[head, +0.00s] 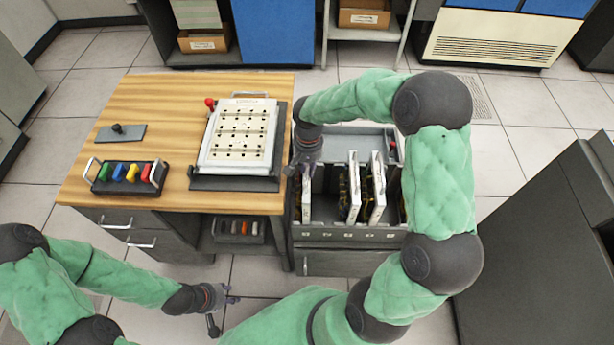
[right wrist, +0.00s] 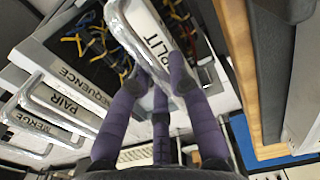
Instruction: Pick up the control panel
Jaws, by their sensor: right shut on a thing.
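Several white-edged panels with handles and wiring stand upright in the open grey bin (head: 345,237) right of the wooden desk. My right gripper (head: 304,168) is over the bin's left side, shut on the panel marked SPLIT (right wrist: 150,32); this panel also shows below the gripper in the head view (head: 306,205). Its lower part is hidden in the bin. Panels marked SEQUENCE (right wrist: 85,82), PAIR (right wrist: 62,104) and MERGE (right wrist: 34,124) show at the left in the right wrist view. My left gripper (head: 222,297) is open and empty, low in front of the desk.
On the desk (head: 160,95) are a white-topped punch board (head: 238,140) with a red knob, a small grey block (head: 121,133) and a dark rack (head: 128,178) of coloured pieces. The bin stands close to the desk's right edge. A dark cabinet (head: 535,240) is at the right.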

